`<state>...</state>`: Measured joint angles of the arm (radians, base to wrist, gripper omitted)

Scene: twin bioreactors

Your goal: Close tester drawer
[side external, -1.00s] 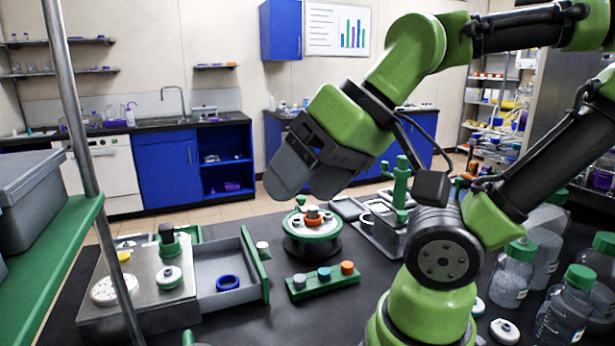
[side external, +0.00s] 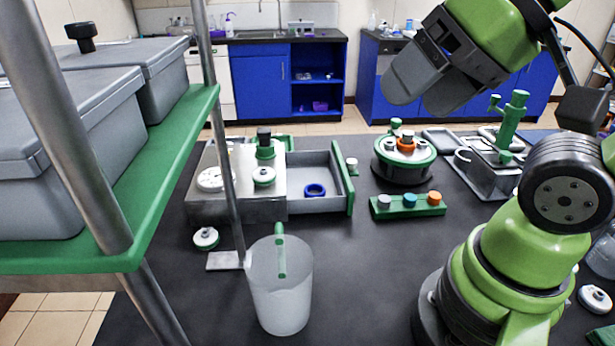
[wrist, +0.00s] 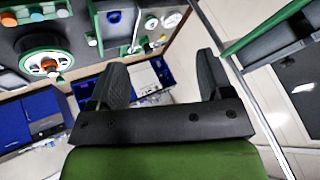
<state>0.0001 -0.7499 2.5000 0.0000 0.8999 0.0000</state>
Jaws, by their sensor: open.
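The tester (side external: 205,185) is a metal-topped box on the dark bench in the side view. Its grey drawer (side external: 322,205) is pulled out to the right and has a green front panel (side external: 342,178). A blue ring (side external: 315,190) lies inside the drawer. My gripper (side external: 392,92) is raised above the bench, behind and to the right of the drawer, touching nothing. In the wrist view its two dark fingers stand apart with nothing between them (wrist: 162,78). The drawer's green front (wrist: 94,22) and the blue ring (wrist: 114,17) show at the top there.
A round green-rimmed device (side external: 404,160) and a green block with coloured caps (side external: 408,206) stand right of the drawer. A clear jug (side external: 280,285) stands in front. A shelf with grey bins (side external: 165,165) and metal posts occupies the left. Bench between jug and block is clear.

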